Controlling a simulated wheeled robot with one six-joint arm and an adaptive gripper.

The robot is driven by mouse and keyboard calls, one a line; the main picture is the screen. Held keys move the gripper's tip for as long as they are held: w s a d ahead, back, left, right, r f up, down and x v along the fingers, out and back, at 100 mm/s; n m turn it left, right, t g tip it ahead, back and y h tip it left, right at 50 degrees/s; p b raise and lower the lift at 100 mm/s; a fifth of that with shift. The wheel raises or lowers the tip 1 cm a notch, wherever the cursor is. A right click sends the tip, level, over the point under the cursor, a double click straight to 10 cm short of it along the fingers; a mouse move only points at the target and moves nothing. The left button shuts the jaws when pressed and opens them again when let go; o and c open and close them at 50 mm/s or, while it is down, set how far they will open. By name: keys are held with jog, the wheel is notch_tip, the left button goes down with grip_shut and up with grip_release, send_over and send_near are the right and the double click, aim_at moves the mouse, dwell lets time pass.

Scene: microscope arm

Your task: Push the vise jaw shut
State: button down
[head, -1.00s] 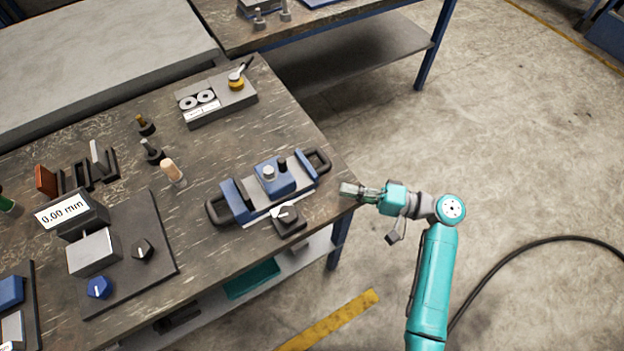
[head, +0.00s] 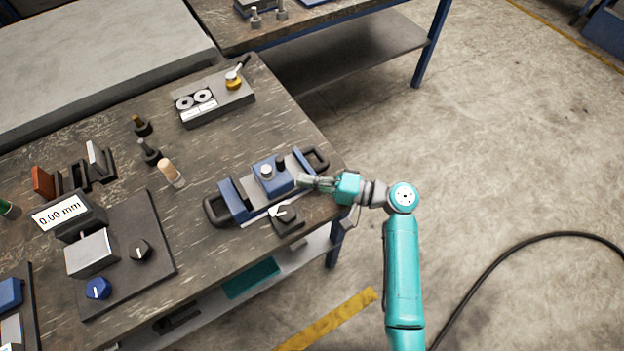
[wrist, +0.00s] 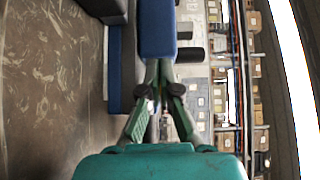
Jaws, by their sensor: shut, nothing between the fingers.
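The vise sits on the dark bench in the head view, with a blue left jaw plate (head: 234,199) and a blue sliding jaw block (head: 268,175) carrying a silver knob. A gap shows between plate and block.
Black loop handles are at both vise ends. A wooden-topped peg (head: 171,172), a gauge with a 0.00 mm display (head: 60,212) and a grey fixture (head: 215,98) stand on the bench.

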aim_at(286, 189)
jog(key=s+a, duration=0.1)
jog(key=a, duration=0.1)
jog(key=s+a, duration=0.1)
jog(key=shift+s+a, duration=0.3)
jog(key=shift+a, duration=0.05)
dwell(0.3)
